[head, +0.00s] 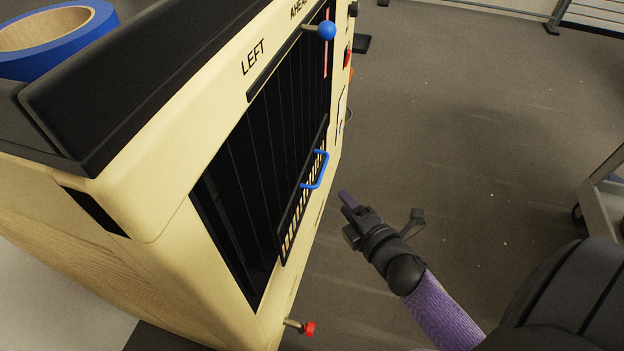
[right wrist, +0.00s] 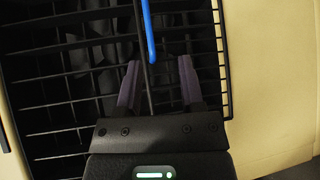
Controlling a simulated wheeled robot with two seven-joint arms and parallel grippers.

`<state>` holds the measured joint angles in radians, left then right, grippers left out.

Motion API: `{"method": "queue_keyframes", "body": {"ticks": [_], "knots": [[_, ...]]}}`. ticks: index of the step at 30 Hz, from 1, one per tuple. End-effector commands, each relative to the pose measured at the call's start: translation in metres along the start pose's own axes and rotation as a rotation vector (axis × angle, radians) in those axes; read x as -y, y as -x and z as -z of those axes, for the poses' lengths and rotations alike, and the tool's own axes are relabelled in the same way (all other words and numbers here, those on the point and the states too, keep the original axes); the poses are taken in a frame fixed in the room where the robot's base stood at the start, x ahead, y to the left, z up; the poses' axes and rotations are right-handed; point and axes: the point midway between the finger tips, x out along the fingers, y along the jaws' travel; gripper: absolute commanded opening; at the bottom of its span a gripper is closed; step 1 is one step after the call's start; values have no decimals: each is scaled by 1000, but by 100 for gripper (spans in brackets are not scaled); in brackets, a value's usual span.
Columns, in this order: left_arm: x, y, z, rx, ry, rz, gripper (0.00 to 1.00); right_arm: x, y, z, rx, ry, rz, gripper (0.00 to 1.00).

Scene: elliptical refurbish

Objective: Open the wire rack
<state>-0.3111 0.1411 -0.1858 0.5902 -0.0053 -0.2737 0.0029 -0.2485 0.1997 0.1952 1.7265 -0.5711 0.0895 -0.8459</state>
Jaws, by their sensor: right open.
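The black wire rack (head: 292,216) is set in the dark slatted front of a cream cabinet in the head view. A blue handle (head: 318,170) stands out from it. In the right wrist view the rack's black wires (right wrist: 55,105) fill the left and middle, and the blue handle (right wrist: 148,32) rises just beyond the fingers. My right gripper (head: 347,201) is open, just right of and below the handle. In the right wrist view its two purple fingers (right wrist: 160,85) are apart, with a thin black bar showing between them. Contact with the rack cannot be told. My left gripper is out of view.
The cream cabinet (head: 165,205) fills the left, with a blue tape roll (head: 62,62) on top. A blue knob (head: 326,30) and a red-tipped knob (head: 309,328) jut from its front. Grey floor (head: 460,120) is clear at right, up to a cart (head: 602,190).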

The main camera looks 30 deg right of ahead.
Motion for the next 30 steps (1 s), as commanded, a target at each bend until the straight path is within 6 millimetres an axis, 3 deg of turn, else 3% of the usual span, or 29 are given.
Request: {"method": "queue_keyframes", "body": {"ticks": [3,9,15,26,27,30], "knots": [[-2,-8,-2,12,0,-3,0,-10,-13,-1,-4,50,-43,49],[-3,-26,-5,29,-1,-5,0,-10,-61,0,-4,47,-40,49],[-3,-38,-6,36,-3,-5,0,-12,-92,0,-3,43,-37,49],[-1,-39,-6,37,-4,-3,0,-15,-101,-1,-2,40,-36,49],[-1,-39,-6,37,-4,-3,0,-15,-101,-1,-2,40,-36,47],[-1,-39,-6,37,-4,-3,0,-15,-101,-1,-2,40,-36,26]]}}
